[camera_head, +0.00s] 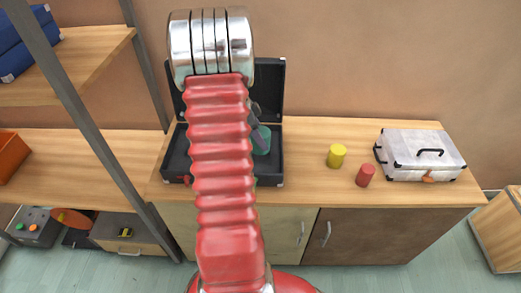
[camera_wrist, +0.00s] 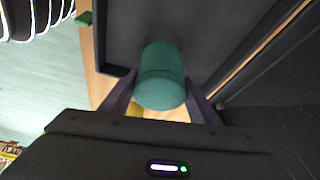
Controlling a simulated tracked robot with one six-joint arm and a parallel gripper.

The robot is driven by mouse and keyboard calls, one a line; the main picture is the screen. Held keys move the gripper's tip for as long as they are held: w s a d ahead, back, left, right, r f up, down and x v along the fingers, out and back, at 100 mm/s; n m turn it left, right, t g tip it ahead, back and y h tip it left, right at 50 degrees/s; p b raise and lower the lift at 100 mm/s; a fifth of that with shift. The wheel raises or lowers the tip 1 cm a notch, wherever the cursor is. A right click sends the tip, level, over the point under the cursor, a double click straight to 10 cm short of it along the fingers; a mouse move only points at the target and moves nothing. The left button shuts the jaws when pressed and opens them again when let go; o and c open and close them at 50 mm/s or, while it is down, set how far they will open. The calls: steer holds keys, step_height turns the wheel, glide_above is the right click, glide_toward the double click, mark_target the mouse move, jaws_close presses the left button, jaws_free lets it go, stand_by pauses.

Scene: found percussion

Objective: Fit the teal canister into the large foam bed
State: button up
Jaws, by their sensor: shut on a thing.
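The teal canister (camera_head: 262,140) is between the fingers of my gripper (camera_head: 256,128), over the right part of the open black case (camera_head: 271,177). My arm hides the case's middle. In the wrist view, the teal canister (camera_wrist: 162,75) fills the gap between the two dark fingers of my gripper (camera_wrist: 160,98). Its far end points at dark grey foam (camera_wrist: 120,35). I cannot tell whether it touches the foam or hangs above it. The large foam bed's opening is not clear in either view.
The case's lid (camera_head: 270,88) stands up at the back. A yellow canister (camera_head: 337,156), a red canister (camera_head: 366,175) and a closed silver case (camera_head: 420,155) stand to the right on the wooden bench (camera_head: 310,135). The bench between the black case and the yellow canister is clear.

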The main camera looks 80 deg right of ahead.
steer(key=shift+f, duration=1.05)
steer(key=shift+f, duration=1.9)
steer(key=shift+f, duration=0.1)
steer(key=o, duration=1.1)
steer(key=shift+o, duration=0.3)
steer(key=v, duration=1.2)
